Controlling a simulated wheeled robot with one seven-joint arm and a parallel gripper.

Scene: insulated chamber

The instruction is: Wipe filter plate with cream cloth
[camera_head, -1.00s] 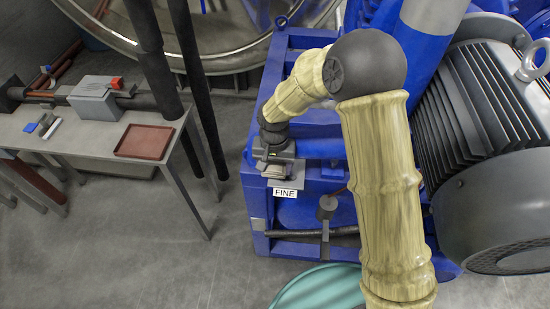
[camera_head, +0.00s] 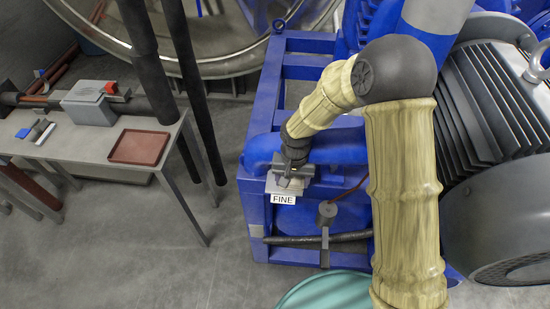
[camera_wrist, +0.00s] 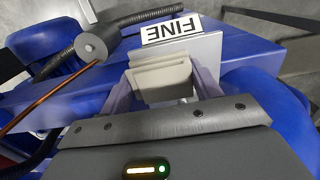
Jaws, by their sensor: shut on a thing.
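The filter plate (camera_wrist: 207,48) is a light grey plate with a white "FINE" label along its edge. In the head view the plate (camera_head: 272,186) sits at the front of the blue frame. My gripper (camera_wrist: 165,88) is shut on the cream cloth (camera_wrist: 160,78), a folded, block-like piece between the two fingers. In the head view my gripper (camera_head: 290,178) is over the plate and hides much of it and most of the cloth. The cloth overlaps the plate in the wrist view; I cannot tell whether they touch.
A grey weight-like cylinder (camera_head: 326,211) and a dark hose (camera_head: 318,240) are just below the plate. A large dark motor (camera_head: 490,170) stands right of my arm. A table with a red-brown tray (camera_head: 140,147) is at left. The floor between is clear.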

